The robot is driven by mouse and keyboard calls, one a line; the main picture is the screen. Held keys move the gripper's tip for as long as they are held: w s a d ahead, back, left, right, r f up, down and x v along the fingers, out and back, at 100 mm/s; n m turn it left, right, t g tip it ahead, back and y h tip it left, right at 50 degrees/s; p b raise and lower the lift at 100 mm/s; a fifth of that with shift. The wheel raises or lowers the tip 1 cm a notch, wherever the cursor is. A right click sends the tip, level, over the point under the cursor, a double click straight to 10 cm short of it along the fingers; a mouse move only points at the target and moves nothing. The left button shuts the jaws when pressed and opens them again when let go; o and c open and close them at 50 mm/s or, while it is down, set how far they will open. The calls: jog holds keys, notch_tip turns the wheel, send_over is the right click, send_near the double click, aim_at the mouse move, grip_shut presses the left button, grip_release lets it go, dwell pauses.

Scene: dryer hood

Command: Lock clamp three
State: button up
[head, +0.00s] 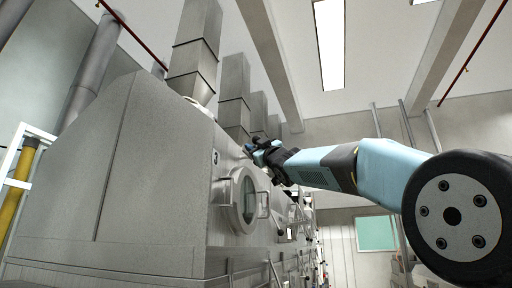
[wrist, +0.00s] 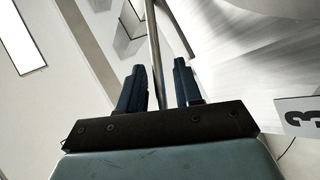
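My gripper (head: 252,148) is at the upper face of the grey dryer hood (head: 150,170), above and right of a label with the number 3 (head: 216,157). In the wrist view my gripper (wrist: 160,68) has its two dark blue fingers apart. A grey metal bar (wrist: 153,45) runs between the fingers in the picture, nearer the left finger. I cannot tell whether it touches or lies behind them. The bar could be part of clamp three, but the frames do not make this sure. The number 3 label (wrist: 301,116) also shows at the right edge of the wrist view.
A round door with a window (head: 247,200) and side handles is below my gripper. Square ducts (head: 194,50) rise from the hood top. The hood's brushed metal face (wrist: 255,50) fills the right of the wrist view. Open air lies to the right of the hood.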

grip_shut()
dwell(0.6)
